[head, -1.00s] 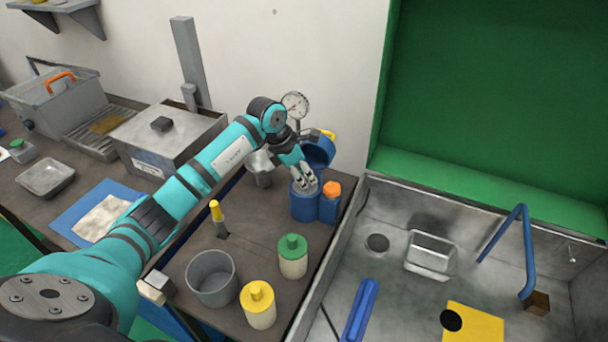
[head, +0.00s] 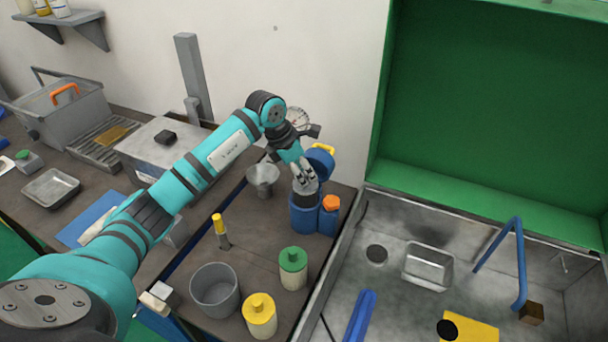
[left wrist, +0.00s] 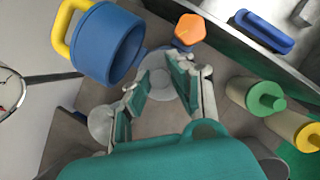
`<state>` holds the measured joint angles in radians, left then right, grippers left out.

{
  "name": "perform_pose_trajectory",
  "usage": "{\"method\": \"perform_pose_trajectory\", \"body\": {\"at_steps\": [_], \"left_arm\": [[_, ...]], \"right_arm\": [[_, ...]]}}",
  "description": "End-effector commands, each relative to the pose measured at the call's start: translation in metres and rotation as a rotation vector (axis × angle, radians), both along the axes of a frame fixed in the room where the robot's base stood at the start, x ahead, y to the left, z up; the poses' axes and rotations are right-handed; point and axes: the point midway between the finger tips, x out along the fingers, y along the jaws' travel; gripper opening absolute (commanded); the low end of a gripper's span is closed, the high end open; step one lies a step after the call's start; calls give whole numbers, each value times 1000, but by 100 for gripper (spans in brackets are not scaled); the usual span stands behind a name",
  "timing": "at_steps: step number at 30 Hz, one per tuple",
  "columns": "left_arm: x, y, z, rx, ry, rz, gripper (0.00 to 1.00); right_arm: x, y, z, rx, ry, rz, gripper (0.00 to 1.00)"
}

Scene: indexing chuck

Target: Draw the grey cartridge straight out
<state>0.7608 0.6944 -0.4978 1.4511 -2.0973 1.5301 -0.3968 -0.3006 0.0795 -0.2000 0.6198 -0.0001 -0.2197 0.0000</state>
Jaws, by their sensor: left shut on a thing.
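The blue housing (head: 304,219) stands at the back right of the bench, its blue lid (head: 320,165) swung open behind it. The grey cartridge (head: 306,197) sticks up out of the housing's mouth, roughly upright; its lower end is hidden inside. My left gripper (head: 304,181) is shut on the top of the cartridge, reaching down from above. In the left wrist view the fingers (left wrist: 165,82) close around the round grey top (left wrist: 158,92), and the open lid (left wrist: 108,44) with its yellow handle (left wrist: 70,28) is close by at upper left. My right gripper is out of view.
An orange-capped blue side cylinder (head: 329,213) adjoins the housing. A dial gauge (head: 298,118) stands behind the gripper. Green-capped (head: 293,269) and yellow-capped (head: 259,316) bottles and a grey pot (head: 214,290) stand nearer. The bench between pot and housing is mostly clear.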

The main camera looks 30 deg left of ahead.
Motion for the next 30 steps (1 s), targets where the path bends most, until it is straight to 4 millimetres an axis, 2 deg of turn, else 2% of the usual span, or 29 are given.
{"method": "perform_pose_trajectory", "body": {"at_steps": [3,30], "left_arm": [[0,0,11,-1,-2,-1,0],[0,0,71,1,-1,-2,0]], "right_arm": [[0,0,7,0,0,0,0],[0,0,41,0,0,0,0]]}}
